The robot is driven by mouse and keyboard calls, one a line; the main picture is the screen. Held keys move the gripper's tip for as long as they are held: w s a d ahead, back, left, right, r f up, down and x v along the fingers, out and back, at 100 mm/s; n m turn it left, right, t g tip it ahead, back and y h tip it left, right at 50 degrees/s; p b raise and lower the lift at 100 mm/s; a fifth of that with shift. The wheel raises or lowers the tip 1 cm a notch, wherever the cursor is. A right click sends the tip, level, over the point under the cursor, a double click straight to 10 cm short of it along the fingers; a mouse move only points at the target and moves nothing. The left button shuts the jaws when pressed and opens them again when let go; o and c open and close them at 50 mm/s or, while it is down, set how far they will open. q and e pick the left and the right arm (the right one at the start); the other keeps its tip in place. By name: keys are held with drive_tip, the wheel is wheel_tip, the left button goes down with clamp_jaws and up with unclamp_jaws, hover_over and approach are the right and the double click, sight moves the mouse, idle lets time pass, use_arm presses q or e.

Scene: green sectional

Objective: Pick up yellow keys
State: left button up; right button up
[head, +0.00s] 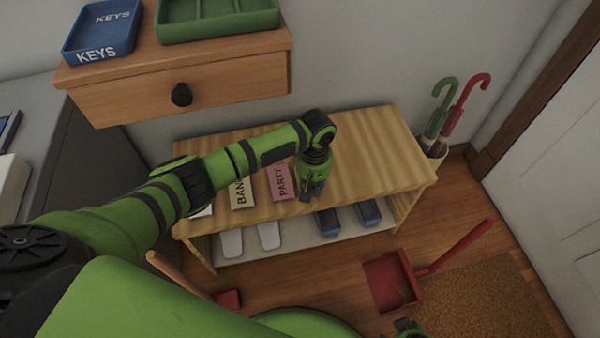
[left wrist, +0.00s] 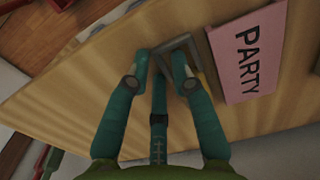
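My left gripper (head: 311,188) points down over the wooden bench top (head: 375,165), just right of the pink PARTY card (head: 281,182). In the left wrist view its teal fingers (left wrist: 158,70) are spread apart, with nothing visibly clamped between them. A small grey square-framed object (left wrist: 185,48) lies by the right fingertip, beside the PARTY card (left wrist: 248,52). A bit of yellow (left wrist: 205,80) shows at its edge, partly hidden by the finger. I cannot tell for sure whether this is the yellow keys. Part of my right gripper (head: 408,327) shows at the bottom edge of the head view.
A blue KEYS tray (head: 98,52) and a green divided tray (head: 220,26) sit on the drawer shelf (head: 180,90). Shoes (head: 327,222) stand under the bench. Umbrellas (head: 460,105) stand at its right. A red dustpan (head: 392,280) lies on the floor.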

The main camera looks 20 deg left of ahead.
use_arm(q)
clamp_jaws()
